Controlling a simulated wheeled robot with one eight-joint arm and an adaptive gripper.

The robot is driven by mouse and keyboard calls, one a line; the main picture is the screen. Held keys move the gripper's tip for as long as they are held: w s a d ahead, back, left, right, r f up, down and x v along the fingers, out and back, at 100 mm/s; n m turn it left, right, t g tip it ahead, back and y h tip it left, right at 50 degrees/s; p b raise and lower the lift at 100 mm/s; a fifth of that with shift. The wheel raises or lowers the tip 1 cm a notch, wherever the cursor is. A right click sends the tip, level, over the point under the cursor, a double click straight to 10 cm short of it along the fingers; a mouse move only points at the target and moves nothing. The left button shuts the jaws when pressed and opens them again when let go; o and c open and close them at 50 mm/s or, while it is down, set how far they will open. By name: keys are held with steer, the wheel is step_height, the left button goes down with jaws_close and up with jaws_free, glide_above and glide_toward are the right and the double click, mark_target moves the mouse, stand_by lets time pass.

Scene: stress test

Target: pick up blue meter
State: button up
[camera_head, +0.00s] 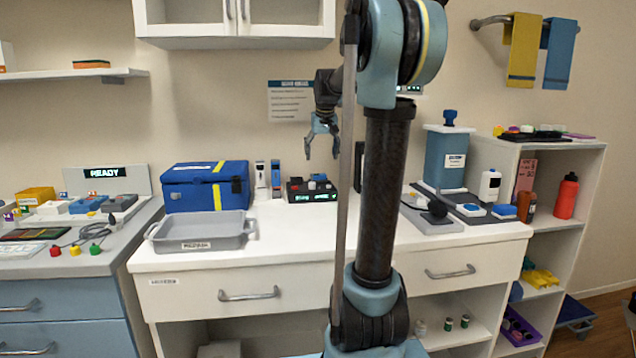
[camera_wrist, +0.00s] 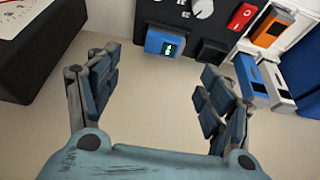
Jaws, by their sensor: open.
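In the wrist view a small blue box with a lit display (camera_wrist: 165,43), which looks like the blue meter, sits at the edge of a black unit. A blue piece (camera_head: 318,177) shows on the dark unit in the head view; I cannot tell surely that it is the same box. My gripper (camera_head: 322,152) points down above the counter's back, over this area. In the wrist view my gripper (camera_wrist: 160,72) is open, its fingers apart with bare surface between them. The blue box lies beyond the fingertips, untouched.
The dark unit with a green display (camera_head: 312,196) stands on the white counter (camera_head: 290,236). Upright devices (camera_head: 261,175) and a blue case (camera_head: 205,186) stand left of it. A grey tray (camera_head: 203,232) lies in front of the case. The counter's middle front is clear.

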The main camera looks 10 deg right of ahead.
mark_target(318, 178)
steer(key=x, duration=0.8)
steer(key=shift+w+a, duration=0.3)
steer(key=shift+w, duration=0.15)
steer(key=shift+w+f, duration=0.15)
steer(key=shift+f, duration=0.45)
steer(key=shift+c, duration=0.5)
steer(key=c, duration=1.1)
steer(key=shift+c, duration=0.2)
